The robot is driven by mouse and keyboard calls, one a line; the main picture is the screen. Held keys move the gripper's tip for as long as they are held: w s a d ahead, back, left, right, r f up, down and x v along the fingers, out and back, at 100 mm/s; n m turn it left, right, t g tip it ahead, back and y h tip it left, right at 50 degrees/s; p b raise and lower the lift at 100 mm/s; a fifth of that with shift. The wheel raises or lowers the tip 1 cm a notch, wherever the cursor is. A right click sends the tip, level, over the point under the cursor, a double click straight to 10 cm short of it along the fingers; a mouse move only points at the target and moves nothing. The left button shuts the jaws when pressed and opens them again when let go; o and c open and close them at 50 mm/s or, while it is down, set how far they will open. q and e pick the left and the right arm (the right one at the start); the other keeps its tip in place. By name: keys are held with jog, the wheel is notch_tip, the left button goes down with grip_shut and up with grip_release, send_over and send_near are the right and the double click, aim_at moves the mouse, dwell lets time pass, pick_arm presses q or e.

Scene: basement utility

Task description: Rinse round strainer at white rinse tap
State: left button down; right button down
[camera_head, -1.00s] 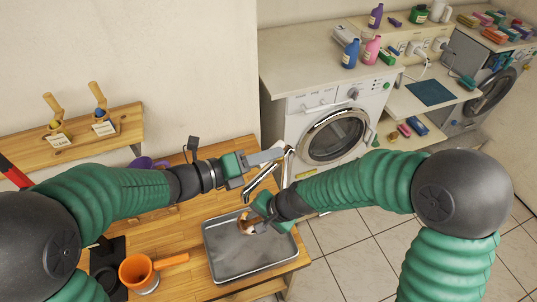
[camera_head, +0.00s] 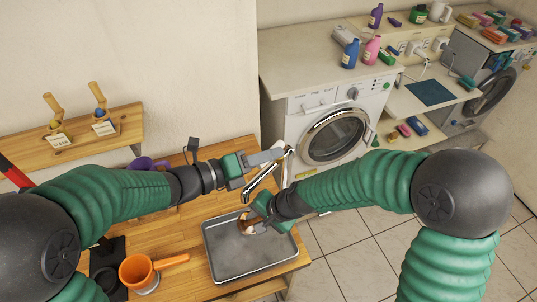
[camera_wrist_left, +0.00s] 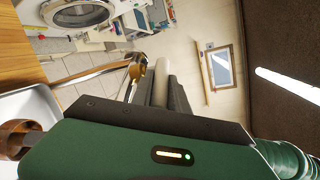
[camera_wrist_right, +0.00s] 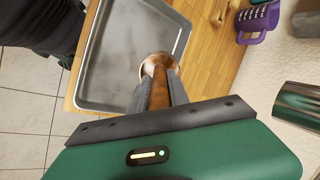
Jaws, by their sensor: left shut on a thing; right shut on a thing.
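The round strainer (camera_head: 246,226), copper-brown, is over the grey metal tray (camera_head: 213,256). My right gripper (camera_head: 262,212) is shut on its handle, and the handle (camera_wrist_right: 160,90) and round end (camera_wrist_right: 150,66) show in the right wrist view. The tap (camera_head: 262,181), with a shiny metal spout, reaches over the table near the tray. My left gripper (camera_head: 268,157) is shut on a pale, bar-like part (camera_wrist_left: 162,82) at the tap. Its exact grip is partly hidden by the fingers. I cannot make out running water.
An orange pot (camera_head: 138,270) with a handle stands on the wooden table left of the tray. A purple mug (camera_wrist_right: 258,22) is behind my left arm. A washing machine (camera_head: 334,137) stands behind the tap. A shelf (camera_head: 80,140) holds two wooden-handled tools.

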pick_arm(q)
jog(key=shift+s+d+f+n+t+y, duration=0.1)
jog(key=shift+s+d+n+t+y, duration=0.1)
jog(key=shift+n+t+y, duration=0.6)
jog(key=shift+s+d+f+n+t+y, duration=0.1)
jog(key=shift+s+d+n+t+y, duration=0.1)
jog(key=shift+n+t+y, duration=0.55)
jog(key=c, duration=1.3)
grip_release()
jog(key=shift+w+r, duration=0.1)
jog(key=shift+w, duration=0.05)
